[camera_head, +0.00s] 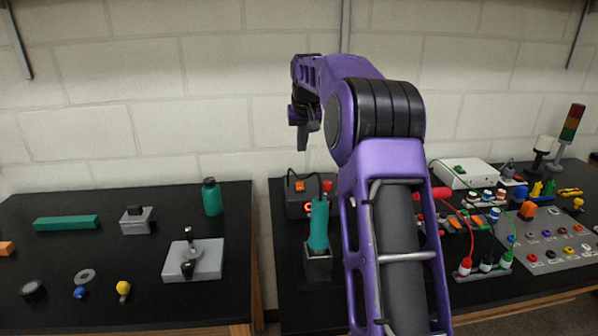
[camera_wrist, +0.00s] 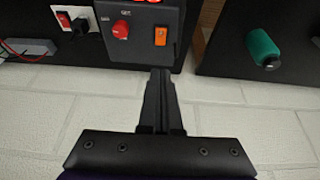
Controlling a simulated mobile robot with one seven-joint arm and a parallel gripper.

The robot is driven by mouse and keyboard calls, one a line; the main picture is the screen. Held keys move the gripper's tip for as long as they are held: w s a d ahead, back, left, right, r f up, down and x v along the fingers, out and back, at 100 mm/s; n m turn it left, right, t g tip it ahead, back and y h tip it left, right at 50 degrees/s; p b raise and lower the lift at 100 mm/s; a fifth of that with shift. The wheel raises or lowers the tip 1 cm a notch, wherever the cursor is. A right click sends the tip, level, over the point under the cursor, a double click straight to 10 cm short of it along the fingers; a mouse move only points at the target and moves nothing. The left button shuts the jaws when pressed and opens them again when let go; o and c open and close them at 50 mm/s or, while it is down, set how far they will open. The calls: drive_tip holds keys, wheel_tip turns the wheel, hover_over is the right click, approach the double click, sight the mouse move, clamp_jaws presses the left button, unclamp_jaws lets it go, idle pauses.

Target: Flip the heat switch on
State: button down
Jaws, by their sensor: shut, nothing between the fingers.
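A dark control box (camera_head: 297,210) stands at the back left of the right-hand bench, partly hidden behind a teal-handled tool. An orange switch (camera_head: 299,186) shows on its top. In the wrist view the box (camera_wrist: 145,52) carries an orange rocker switch (camera_wrist: 161,36) beside a red knob (camera_wrist: 120,29). I cannot tell which way the rocker is set. My gripper (camera_head: 303,143) is raised in front of the wall, above the box and apart from it. Its fingers (camera_wrist: 161,75) are shut and empty, pointing toward the box in the wrist view.
The teal-handled tool (camera_head: 318,228) stands in a holder before the box. A teal bottle (camera_head: 212,197) is on the left bench, across a gap. Red and green leads, a white device (camera_head: 464,174) and a grey button panel (camera_head: 560,243) crowd the right. Brick wall lies behind.

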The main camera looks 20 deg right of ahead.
sight(298, 183)
drive_tip(key=x, duration=1.4)
drive_tip(key=shift+s, duration=0.25)
drive_tip(key=shift+a+f, duration=0.15)
